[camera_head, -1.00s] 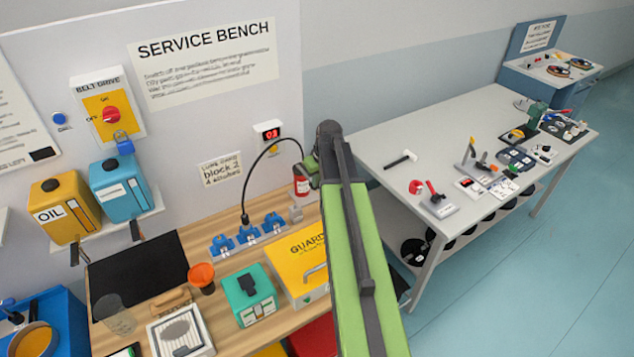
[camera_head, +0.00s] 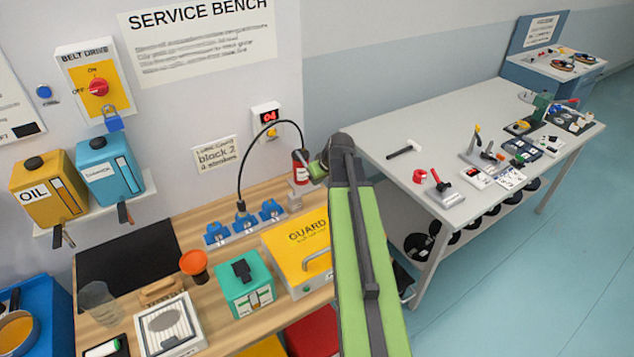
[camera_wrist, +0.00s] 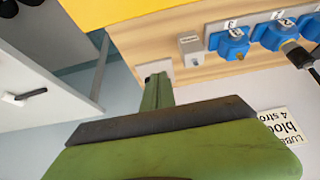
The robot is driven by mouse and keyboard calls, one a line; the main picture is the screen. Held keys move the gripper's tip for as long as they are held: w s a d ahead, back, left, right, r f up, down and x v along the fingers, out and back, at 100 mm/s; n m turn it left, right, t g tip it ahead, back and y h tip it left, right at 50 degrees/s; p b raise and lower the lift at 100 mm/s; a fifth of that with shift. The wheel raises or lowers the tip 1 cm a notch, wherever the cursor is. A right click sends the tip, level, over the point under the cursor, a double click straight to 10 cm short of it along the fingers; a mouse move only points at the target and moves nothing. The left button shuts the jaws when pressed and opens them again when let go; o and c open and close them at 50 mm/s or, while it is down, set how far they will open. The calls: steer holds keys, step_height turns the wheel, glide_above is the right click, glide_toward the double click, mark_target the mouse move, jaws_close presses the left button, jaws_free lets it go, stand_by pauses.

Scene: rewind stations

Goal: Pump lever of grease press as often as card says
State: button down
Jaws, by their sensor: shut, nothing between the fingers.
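The grease press (camera_head: 299,170), a red cylinder with a pale label, stands at the back right of the wooden bench. Its black hose arches to the middle of a row of blue blocks (camera_head: 245,221). Its lever cannot be made out. The card (camera_head: 217,156) reads block 2, 4 strokes. The counter (camera_head: 268,117) above the press shows a red 04. My gripper (camera_head: 316,169) is shut and empty, close at the right of the press; I cannot tell if it touches. In the wrist view, green and dark parts of my arm hide the press.
A yellow guard box (camera_head: 300,250) with a handle and a teal device (camera_head: 244,284) stand in front of the blocks. A small grey labelled block (camera_wrist: 191,48) sits beside them. A grey table (camera_head: 450,140) with tools stands at the right.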

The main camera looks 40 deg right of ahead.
steer(key=shift+s, duration=0.1)
stand_by(0.3)
steer(key=p+v, duration=1.2)
steer(key=v, duration=0.1)
steer(key=shift+r+p, duration=0.3)
steer(key=shift+r, duration=0.15)
